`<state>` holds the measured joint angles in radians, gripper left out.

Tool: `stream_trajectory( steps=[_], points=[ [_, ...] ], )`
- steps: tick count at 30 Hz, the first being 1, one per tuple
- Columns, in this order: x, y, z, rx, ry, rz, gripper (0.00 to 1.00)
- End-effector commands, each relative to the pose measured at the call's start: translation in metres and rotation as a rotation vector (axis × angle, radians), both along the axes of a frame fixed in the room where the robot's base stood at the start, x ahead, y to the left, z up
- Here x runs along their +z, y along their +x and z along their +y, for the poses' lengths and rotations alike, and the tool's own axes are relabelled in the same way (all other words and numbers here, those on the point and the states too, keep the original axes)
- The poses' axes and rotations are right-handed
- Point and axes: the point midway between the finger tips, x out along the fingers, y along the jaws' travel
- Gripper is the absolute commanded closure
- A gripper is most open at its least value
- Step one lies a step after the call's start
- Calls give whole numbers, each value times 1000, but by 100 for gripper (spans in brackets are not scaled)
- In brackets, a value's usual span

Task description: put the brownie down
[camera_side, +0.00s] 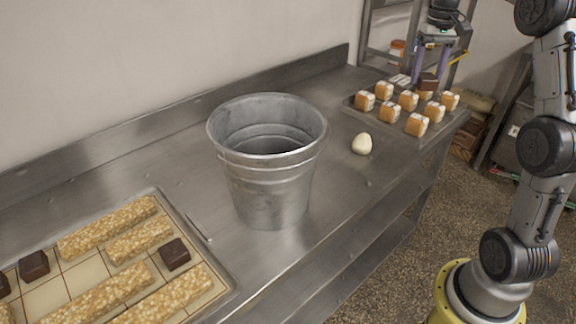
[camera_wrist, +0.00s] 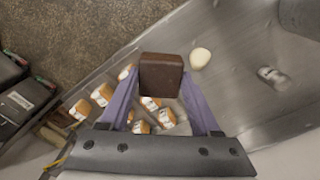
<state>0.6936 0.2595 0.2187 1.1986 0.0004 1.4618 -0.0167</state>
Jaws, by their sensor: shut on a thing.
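My gripper (camera_side: 430,70) is at the far right end of the steel counter, over the tray of small cakes (camera_side: 367,113). Its purple fingers are shut on a dark brown brownie (camera_side: 428,83). The brownie (camera_wrist: 161,75) fills the middle of the wrist view between the fingers and hides part of the tray's contents. Several orange-sided cakes with pale tops (camera_side: 417,125) stand on that tray in rows. I cannot tell whether the brownie touches anything below it.
A metal bucket (camera_side: 268,185) stands mid-counter. A gridded tray (camera_side: 45,297) at left holds oat bars (camera_side: 108,228) and brownies (camera_side: 174,254). Bare counter surrounds the egg.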

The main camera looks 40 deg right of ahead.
Motion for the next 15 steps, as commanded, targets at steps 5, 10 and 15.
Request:
stream_trajectory(
  steps=[5,10,15],
  points=[
    [-18,51,18,110,4,3,90],
    [-44,109,57,250,2,4,90],
    [-76,160,115,399,3,6,90]
  ],
)
